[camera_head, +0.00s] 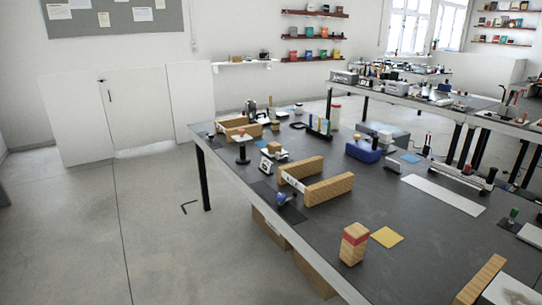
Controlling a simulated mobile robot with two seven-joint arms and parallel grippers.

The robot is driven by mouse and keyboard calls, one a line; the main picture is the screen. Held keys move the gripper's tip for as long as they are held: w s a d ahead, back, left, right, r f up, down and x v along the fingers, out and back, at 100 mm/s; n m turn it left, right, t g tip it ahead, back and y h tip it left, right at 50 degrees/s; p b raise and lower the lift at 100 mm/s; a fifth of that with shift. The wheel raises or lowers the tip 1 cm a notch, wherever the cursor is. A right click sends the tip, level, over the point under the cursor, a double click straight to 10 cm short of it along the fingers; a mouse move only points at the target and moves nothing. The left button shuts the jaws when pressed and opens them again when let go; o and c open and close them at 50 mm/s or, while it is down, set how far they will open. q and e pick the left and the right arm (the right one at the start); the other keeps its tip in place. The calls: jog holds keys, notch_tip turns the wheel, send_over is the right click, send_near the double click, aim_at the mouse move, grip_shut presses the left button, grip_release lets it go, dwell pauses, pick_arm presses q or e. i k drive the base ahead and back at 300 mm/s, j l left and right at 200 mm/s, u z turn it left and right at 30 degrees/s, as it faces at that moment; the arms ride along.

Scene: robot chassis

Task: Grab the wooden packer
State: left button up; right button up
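Several wooden pieces lie on the dark workbench (420,227), and I cannot tell which one is the wooden packer. A short wooden block with a red band (354,245) stands upright near the bench's front edge. Two long wooden bars (329,189) lie roughly parallel behind it, with a pale piece between them at their left ends. Another wooden bar (481,281) lies at the lower right, partly cut off by the picture edge. Neither of my grippers is in view.
A yellow square (387,237) lies beside the banded block. A blue box (363,151), a long white strip (443,195) and a wooden tray (239,127) are also on the bench. Open floor (100,235) lies to the left. More benches stand behind.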

aim_at(273, 147)
jog(key=u, duration=0.8)
jog(key=i+u, duration=0.25)
jog(key=i, duration=2.05)
jog(key=i+z, duration=0.1)
jog(key=i, duration=1.05)
jog(key=i+j, duration=0.15)
jog(key=i, duration=0.95)
jog(key=z, duration=0.4)
jog(key=i+z, duration=0.1)
jog(key=z, duration=0.3)
jog(key=j+z, duration=0.1)
jog(key=z, duration=0.35)
jog(key=i+j+z, duration=0.1)
jog(key=z, duration=0.3)
